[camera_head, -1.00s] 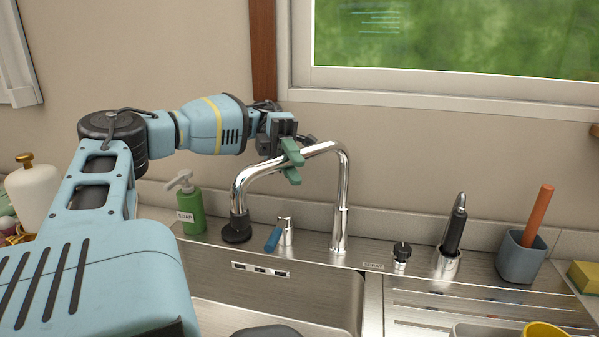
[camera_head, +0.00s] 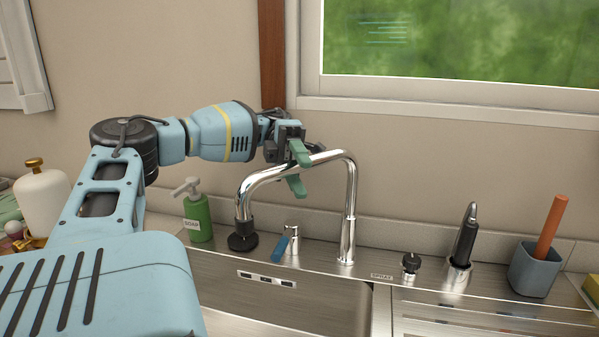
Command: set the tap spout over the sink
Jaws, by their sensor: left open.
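The chrome tap spout (camera_head: 271,174) rises from its base on the deck behind the sink and bends left. Its dark nozzle (camera_head: 243,238) points down, and in the picture it lies against the steel deck behind the sink basin (camera_head: 325,302). My left gripper (camera_head: 298,169) is open at the spout's upper run. One green finger is above the pipe and the other below it; I cannot tell whether either touches. My right gripper is not in view.
A blue-handled lever (camera_head: 281,247) stands between nozzle and tap base. A green soap bottle (camera_head: 198,216) is left of the nozzle. A spray knob (camera_head: 410,265), black sprayer (camera_head: 465,238) and grey cup (camera_head: 534,270) stand to the right. The window wall is behind.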

